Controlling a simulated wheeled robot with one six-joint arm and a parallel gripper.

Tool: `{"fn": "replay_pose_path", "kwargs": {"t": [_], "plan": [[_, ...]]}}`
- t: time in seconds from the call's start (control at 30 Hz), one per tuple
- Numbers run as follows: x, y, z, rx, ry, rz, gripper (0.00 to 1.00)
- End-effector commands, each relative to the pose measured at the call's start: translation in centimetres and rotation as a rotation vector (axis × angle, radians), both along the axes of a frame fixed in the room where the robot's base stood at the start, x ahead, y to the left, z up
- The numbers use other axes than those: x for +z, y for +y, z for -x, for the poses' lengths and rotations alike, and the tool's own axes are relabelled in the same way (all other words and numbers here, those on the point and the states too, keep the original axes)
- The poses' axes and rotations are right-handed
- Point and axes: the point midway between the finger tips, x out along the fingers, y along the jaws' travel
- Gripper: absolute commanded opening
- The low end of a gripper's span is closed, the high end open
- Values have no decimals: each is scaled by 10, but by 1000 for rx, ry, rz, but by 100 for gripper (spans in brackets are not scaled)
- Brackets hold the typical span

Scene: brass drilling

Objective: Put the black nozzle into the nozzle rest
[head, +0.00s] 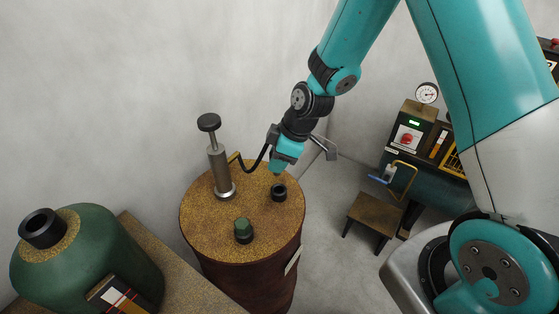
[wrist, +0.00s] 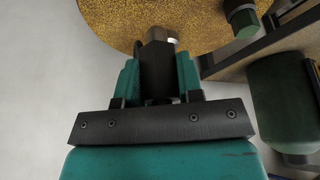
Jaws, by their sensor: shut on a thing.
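My gripper (head: 282,163) hangs over the drum top in the head view, its teal fingers pointing down. In the wrist view my gripper (wrist: 160,75) is shut on the black nozzle (wrist: 158,62), which sits between the teal fingers. A black hose (head: 254,163) runs from the pump (head: 220,170) to the gripper. The nozzle is mostly hidden by the gripper in the head view. A short black open ring (head: 279,191) stands on the drum top just below the fingertips, apart from them; it may be the nozzle rest, but I cannot tell for sure.
The rusty drum (head: 206,228) carries the pump and a green-topped cap (head: 243,230). A wooden stool (head: 376,214) and a machine with a gauge (head: 427,93) stand at the right. Floor is clear between.

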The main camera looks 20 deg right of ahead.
Motion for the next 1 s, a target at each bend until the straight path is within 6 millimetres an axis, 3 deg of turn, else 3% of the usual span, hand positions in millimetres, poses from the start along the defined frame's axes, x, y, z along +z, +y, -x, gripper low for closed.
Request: {"fn": "replay_pose_path", "kwargs": {"t": [1.0], "plan": [[-72,-2,0,-9,1,1,3]]}}
